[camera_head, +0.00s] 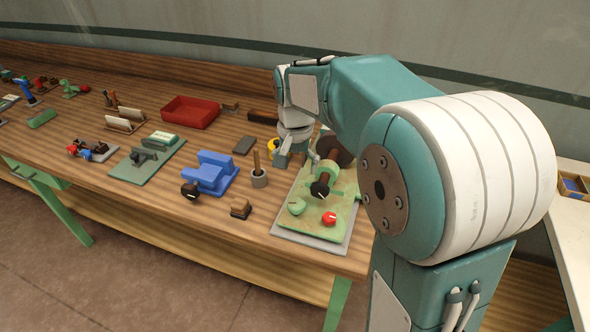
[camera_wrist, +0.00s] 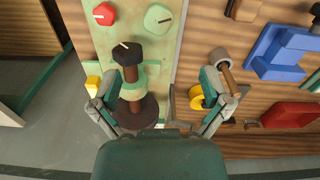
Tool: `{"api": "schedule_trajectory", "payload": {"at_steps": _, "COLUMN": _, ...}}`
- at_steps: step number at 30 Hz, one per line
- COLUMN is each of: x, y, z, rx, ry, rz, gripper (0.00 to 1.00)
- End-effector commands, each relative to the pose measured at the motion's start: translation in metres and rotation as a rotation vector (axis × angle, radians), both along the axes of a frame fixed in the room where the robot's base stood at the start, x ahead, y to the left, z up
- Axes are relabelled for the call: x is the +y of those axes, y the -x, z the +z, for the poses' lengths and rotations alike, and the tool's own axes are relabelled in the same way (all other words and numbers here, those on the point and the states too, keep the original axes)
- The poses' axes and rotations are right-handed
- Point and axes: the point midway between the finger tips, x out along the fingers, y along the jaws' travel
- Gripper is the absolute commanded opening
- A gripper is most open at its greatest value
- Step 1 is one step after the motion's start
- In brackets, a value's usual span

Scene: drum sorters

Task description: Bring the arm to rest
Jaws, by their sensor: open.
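My arm reaches over the wooden bench from the right in the head view. My gripper (camera_head: 298,158) hangs over the bench at the left rear edge of the green drum sorter (camera_head: 291,219). In the wrist view my gripper (camera_wrist: 168,95) is open with nothing between its fingers. The left finger shows over the brown drum (camera_wrist: 137,110) and its shaft; the right finger is by the yellow ring (camera_wrist: 196,96). I cannot tell whether either finger touches anything. The sorter carries a black knob (camera_head: 319,189), a red knob (camera_head: 329,218) and a green knob (camera_head: 296,206).
A grey cup with a wooden handle (camera_head: 259,178) and a blue block (camera_head: 209,174) stand left of the sorter. A red tray (camera_head: 190,112) lies farther back. Several small devices fill the bench's left side. A white counter (camera_head: 568,222) stands at the right.

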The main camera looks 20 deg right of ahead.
Motion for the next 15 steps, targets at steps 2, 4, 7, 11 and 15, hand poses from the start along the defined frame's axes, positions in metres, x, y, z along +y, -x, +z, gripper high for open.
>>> {"api": "schedule_trajectory", "payload": {"at_steps": 2, "x": 0.0, "y": 0.0, "z": 0.0, "rx": 0.0, "ry": 0.0, "rz": 0.0, "gripper": 0.97}}
{"api": "schedule_trajectory", "payload": {"at_steps": 4, "x": 0.0, "y": 0.0, "z": 0.0, "rx": 0.0, "ry": 0.0, "rz": 0.0, "gripper": 0.97}}
{"api": "schedule_trajectory", "payload": {"at_steps": 7, "x": 0.0, "y": 0.0, "z": 0.0, "rx": 0.0, "ry": 0.0, "rz": 0.0, "gripper": 0.97}}
{"api": "schedule_trajectory", "payload": {"at_steps": 11, "x": 0.0, "y": 0.007, "z": 0.006, "rx": -0.018, "ry": 0.0, "rz": 0.015, "gripper": 0.97}}
{"api": "schedule_trajectory", "payload": {"at_steps": 15, "x": 0.0, "y": 0.035, "z": 0.026, "rx": -0.084, "ry": 0.003, "rz": 0.079, "gripper": 0.97}}
